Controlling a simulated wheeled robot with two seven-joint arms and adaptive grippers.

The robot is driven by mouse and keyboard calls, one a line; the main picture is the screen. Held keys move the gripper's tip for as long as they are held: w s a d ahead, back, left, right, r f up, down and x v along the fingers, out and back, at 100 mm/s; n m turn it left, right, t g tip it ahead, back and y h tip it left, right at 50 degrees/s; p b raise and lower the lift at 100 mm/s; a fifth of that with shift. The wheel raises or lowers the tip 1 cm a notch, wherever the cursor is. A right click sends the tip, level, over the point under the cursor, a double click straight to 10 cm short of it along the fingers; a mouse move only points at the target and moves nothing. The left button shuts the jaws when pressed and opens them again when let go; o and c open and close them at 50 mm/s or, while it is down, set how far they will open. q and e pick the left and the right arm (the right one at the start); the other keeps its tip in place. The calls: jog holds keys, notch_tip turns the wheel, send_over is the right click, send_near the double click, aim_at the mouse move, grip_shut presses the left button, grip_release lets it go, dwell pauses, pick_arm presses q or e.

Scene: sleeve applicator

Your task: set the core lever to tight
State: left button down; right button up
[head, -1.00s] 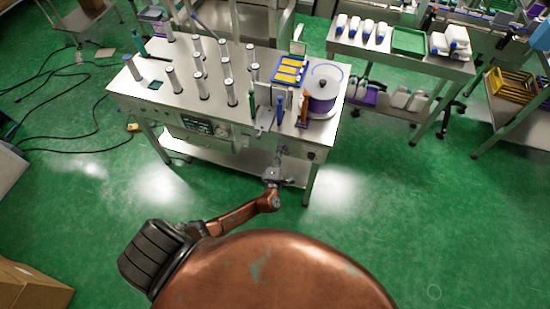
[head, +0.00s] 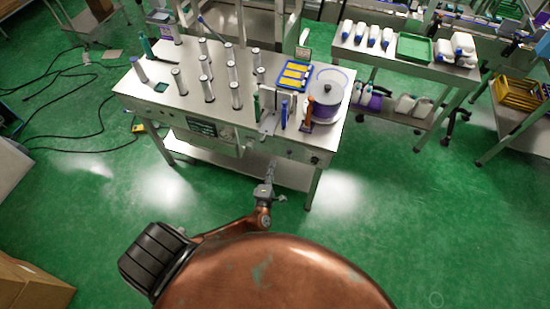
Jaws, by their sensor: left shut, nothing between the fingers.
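The sleeve applicator bench (head: 222,122) is a steel table with a front panel and small knobs. Near its right end stand a green handle (head: 257,105), a blue handle (head: 284,112) and an orange-brown handle (head: 308,112). I cannot tell which of these, if any, is the core lever, or its setting. My left gripper (head: 271,166) is shut and empty. In the picture it is just below the bench's front edge, beneath the handles, and appears apart from them. My right gripper is not in view.
A spool (head: 326,92) sits at the bench's right end beside a blue tray with yellow pieces (head: 294,75). Several upright cylinders (head: 207,90) stand on the bench. A cart (head: 400,63) with white bottles is behind right. Green floor is open in front; cables lie at left.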

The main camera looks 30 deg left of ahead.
pick_arm(q)
jog(key=shift+v, duration=0.9)
jog(key=s+a+f+n+g, duration=0.35)
jog(key=s+f+n, duration=0.3)
jog(key=f, duration=0.25)
jog(key=s+a+f+n+g, duration=0.35)
jog(key=s+f+n, duration=0.3)
jog(key=f, duration=0.25)
jog(key=s+a+f+n+g, duration=0.3)
jog(key=s+f+n+g, duration=0.1)
jog(key=s+f+n, duration=0.3)
jog(key=s+d+f+n+g+h, duration=0.1)
jog(key=s+d+f+n+h, duration=0.1)
jog(key=s+f+n, duration=0.3)
jog(key=s+d+f+n+g+h, duration=0.2)
jog(key=s+d+f+n, duration=0.2)
jog(key=s+n, duration=0.9)
jog(key=s+d+f+n+g+h, duration=0.1)
jog(key=s+d+f+n+g, duration=0.1)
jog(key=s+f+n, duration=0.5)
jog(key=s+d+n, duration=0.1)
jog(key=s, duration=0.4)
jog(key=shift+s+d+f+n+h, duration=0.15)
jog(key=shift+s+d+n+h, duration=0.1)
jog(key=shift+s+n+h, duration=0.15)
jog(key=shift+w, duration=0.1)
